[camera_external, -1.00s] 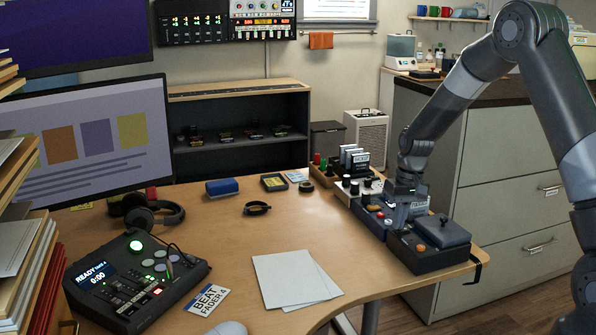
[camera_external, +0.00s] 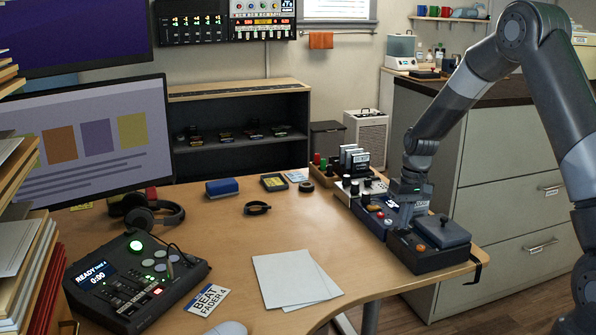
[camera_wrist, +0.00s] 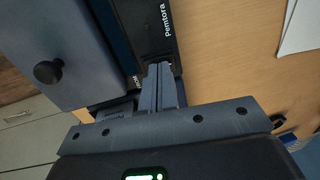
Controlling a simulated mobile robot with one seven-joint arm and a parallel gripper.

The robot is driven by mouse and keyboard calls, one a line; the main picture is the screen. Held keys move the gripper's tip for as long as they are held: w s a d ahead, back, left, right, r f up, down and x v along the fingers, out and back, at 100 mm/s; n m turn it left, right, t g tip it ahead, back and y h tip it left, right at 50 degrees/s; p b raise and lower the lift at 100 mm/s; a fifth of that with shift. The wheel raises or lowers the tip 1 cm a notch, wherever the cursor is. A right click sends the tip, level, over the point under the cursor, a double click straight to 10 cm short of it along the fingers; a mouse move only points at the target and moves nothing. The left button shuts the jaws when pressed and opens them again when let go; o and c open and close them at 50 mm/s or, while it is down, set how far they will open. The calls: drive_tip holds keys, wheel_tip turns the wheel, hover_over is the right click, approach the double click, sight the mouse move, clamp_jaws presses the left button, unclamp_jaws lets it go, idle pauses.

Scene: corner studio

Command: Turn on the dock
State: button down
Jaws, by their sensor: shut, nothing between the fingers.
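My gripper (camera_external: 403,224) points down over the row of devices on the desk's right edge, its fingers shut and empty. In the wrist view its fingers (camera_wrist: 160,88) are together beside a dark box with the word "Pemtora" (camera_wrist: 146,32); I cannot tell whether they touch it. The nearest device in the row is a dark box (camera_external: 428,261) with an orange button (camera_external: 420,247) and a grey lid (camera_external: 444,231). I cannot tell which device is the dock.
A white panel with black knobs (camera_external: 346,196) and a wooden tray of cards (camera_external: 327,180) continue the row. A lit console (camera_external: 130,285) stands at the desk's front left. Papers (camera_external: 290,277) lie mid-desk. Grey drawers (camera_external: 505,200) stand to the right.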

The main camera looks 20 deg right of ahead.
sight(408, 231)
wheel_tip(408, 231, up, 14)
drive_tip(key=d, duration=0.1)
drive_tip(key=shift+d, duration=0.35)
drive_tip(key=shift+a, duration=0.15)
drive_tip(key=shift+a, duration=0.55)
drive_tip(key=shift+f, duration=0.15)
drive_tip(key=f, duration=0.4)
drive_tip(key=a+f, duration=0.1)
drive_tip(key=f, duration=0.8)
drive_tip(key=shift+a+f, duration=0.35)
